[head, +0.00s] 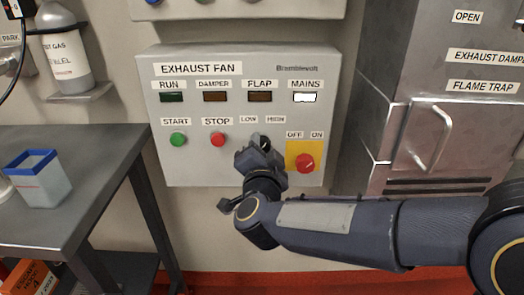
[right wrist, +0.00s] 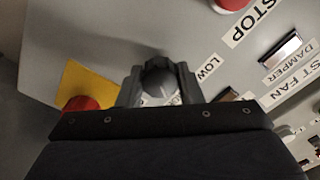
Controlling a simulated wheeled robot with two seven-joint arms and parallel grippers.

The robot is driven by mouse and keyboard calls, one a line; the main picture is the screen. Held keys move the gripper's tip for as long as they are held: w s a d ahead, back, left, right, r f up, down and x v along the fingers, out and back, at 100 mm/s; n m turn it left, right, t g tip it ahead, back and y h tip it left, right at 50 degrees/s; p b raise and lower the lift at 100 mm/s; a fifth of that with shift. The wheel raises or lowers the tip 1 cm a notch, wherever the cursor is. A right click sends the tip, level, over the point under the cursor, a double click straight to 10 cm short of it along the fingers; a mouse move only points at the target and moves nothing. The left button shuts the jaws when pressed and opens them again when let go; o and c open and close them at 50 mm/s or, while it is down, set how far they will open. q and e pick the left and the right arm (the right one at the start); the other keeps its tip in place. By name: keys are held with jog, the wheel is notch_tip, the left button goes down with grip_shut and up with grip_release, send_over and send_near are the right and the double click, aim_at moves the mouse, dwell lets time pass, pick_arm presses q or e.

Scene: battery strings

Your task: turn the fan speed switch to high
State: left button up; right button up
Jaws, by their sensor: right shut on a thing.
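The fan speed switch is a dark round knob (right wrist: 158,76) on the grey exhaust fan panel (head: 200,165). In the head view it sits below the LOW label (head: 249,119) and the HIGH label (head: 276,119), mostly covered by my gripper. My right gripper (head: 261,148) is at the panel, shut on the knob. In the right wrist view its two fingers stand on either side of the knob, and the LOW label (right wrist: 208,68) shows beside it. I cannot tell which way the knob points. My left gripper is not in view.
The red mains knob (head: 304,163) on its yellow plate is close to the right of my gripper. The red stop button (head: 217,139) and green start button (head: 178,139) are to the left. The MAINS lamp (head: 305,97) is lit white. A metal cabinet (head: 440,150) stands at right, a table (head: 90,150) at left.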

dwell(0.4)
jog(key=o, duration=1)
jog(key=shift+c, duration=0.2)
jog(key=s+p, duration=0.1)
jog(key=s, duration=0.6)
jog(key=shift+s, duration=0.4)
